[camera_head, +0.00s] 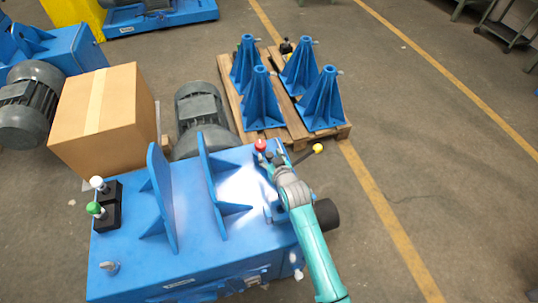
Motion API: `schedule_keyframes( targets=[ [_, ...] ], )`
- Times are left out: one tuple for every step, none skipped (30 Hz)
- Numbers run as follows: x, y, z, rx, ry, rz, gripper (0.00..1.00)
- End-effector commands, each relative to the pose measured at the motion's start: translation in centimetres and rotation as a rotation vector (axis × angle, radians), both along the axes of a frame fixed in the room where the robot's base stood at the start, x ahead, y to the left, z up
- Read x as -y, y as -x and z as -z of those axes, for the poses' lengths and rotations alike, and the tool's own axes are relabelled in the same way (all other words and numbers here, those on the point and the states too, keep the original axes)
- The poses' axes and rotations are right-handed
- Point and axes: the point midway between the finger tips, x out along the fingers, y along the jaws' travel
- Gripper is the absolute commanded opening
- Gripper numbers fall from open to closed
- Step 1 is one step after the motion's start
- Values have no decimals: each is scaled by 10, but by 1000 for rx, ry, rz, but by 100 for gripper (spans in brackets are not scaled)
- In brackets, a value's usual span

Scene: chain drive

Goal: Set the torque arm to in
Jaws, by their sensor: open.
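My teal arm reaches up over the right side of the blue machine (130,262), and my gripper (272,158) is at its far right corner. The gripper is small and dark here; it looks open. A dark lever with a yellow knob (318,148) sticks out to the right, just right of my gripper. A red knob (260,145) is close to the left of the gripper. I cannot tell which part is the torque arm, or whether the gripper touches either knob. My gripper and wrist partly hide the machine's corner.
Two upright blue plates (162,200) stand on the machine top. A black box with green and white knobs (108,207) is at its left. A grey motor (200,118), a cardboard box (100,120) and a pallet (339,132) with blue stands lie behind.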

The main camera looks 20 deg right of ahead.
Motion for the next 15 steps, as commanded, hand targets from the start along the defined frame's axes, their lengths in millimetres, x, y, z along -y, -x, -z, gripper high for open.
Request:
schedule_keyframes(
  targets=[
    [0, 12, 0, -5, 0, 0, 57],
    [1, 17, -2, -5, 0, 0, 57],
    [1, 22, -4, -5, 0, 0, 57],
    [1, 26, -7, -4, 0, 0, 57],
    [1, 30, -8, -4, 0, 0, 57],
    [1, 35, -10, -4, 0, 0, 57],
    [1, 39, -11, -5, 0, 0, 57],
    [1, 42, -13, -4, 0, 0, 57],
    [1, 45, -14, -4, 0, 0, 57],
    [1, 47, -15, -5, 0, 0, 57],
    [1, 49, -16, -5, 0, 0, 57],
    [1, 51, -17, -4, 0, 0, 57],
    [1, 52, -18, -3, 0, 0, 57],
    [1, 52, -18, -3, 0, 0, 57],
    [1, 53, -19, -3, 0, 0, 57]
  ],
)
